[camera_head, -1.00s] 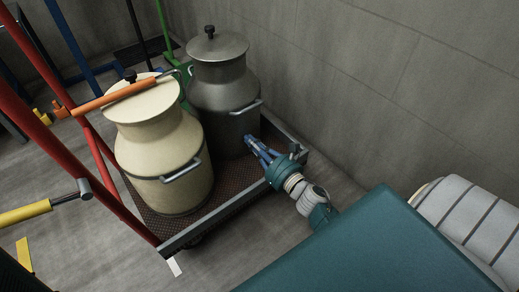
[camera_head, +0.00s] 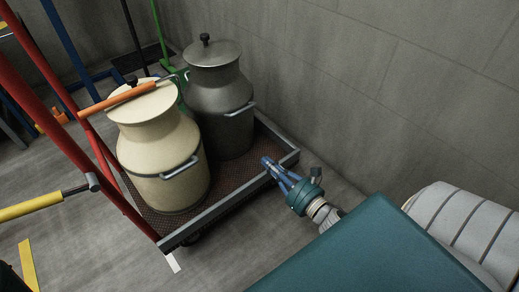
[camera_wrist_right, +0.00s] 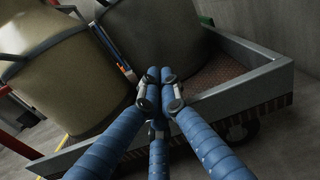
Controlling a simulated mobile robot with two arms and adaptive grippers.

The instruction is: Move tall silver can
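A dark grey metal milk can (camera_head: 222,100) with a knobbed lid and a side handle stands upright on the cart (camera_head: 225,200), at its far end by the wall. A cream can (camera_head: 165,165) of similar shape stands beside it, nearer to me. My right gripper (camera_head: 268,162) has blue fingers and is over the cart's right rim, apart from the grey can. In the right wrist view its fingertips (camera_wrist_right: 160,75) come together with nothing between them, in front of the cans. My left gripper is not in view.
The cart has a raised grey rim and a red frame (camera_head: 85,130) on the left. An orange-gripped bar (camera_head: 118,102) crosses in front of the cream can. A yellow bar (camera_head: 32,209) is at left. The wall is close behind and right; the floor in front is clear.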

